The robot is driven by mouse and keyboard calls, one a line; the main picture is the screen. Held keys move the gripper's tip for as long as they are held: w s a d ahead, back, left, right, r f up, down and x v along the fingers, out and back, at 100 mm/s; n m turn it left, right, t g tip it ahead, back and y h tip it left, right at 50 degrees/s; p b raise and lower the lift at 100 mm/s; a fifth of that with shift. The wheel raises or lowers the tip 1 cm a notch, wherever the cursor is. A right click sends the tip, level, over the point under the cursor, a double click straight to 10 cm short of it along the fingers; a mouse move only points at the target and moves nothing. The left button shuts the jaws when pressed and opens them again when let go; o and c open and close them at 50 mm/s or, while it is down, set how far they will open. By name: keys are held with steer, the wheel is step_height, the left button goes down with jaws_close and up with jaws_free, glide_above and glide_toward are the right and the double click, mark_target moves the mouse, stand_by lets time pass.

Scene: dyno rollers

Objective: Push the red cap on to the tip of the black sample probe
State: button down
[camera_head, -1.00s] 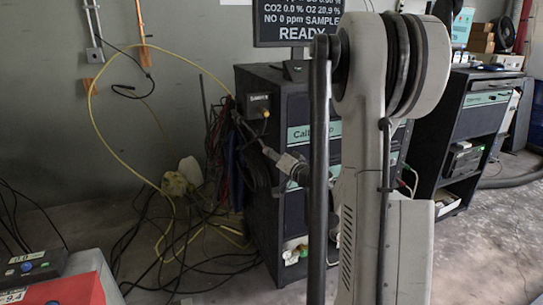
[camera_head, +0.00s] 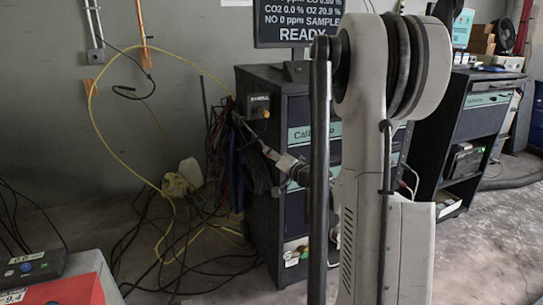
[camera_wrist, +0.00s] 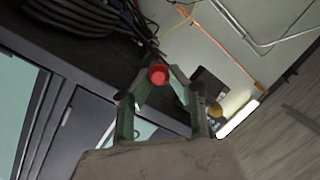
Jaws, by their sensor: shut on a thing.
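In the wrist view my gripper (camera_wrist: 158,80) is shut on the red cap (camera_wrist: 158,74), which sits between the fingertips. The cap is held near the side of the dark cabinet. In the head view my gripper (camera_head: 268,152) is small, beside the left side of the dark cabinet, and the cap cannot be made out there. I cannot clearly make out the black sample probe; it may be among the dark hoses and cables (camera_head: 226,150) hanging on the cabinet's left side.
The dark cabinet (camera_head: 262,225) with drawers stands beyond my arm, with a monitor (camera_head: 297,25) above it. Tangled cables (camera_head: 195,245) lie on the floor to its left. A yellow hose (camera_head: 93,115) loops along the wall. A red box (camera_head: 75,290) is at lower left.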

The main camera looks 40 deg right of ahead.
steer(key=shift+w+d+r, duration=0.1)
steer(key=shift+w+d, duration=0.05)
steer(key=shift+w, duration=0.25)
steer(key=c, duration=1.5)
jaws_free()
steer(key=shift+c, duration=0.2)
steer(key=s+a, duration=0.1)
steer(key=s, duration=1)
steer(key=shift+s+a, duration=0.35)
steer(key=shift+s, duration=0.05)
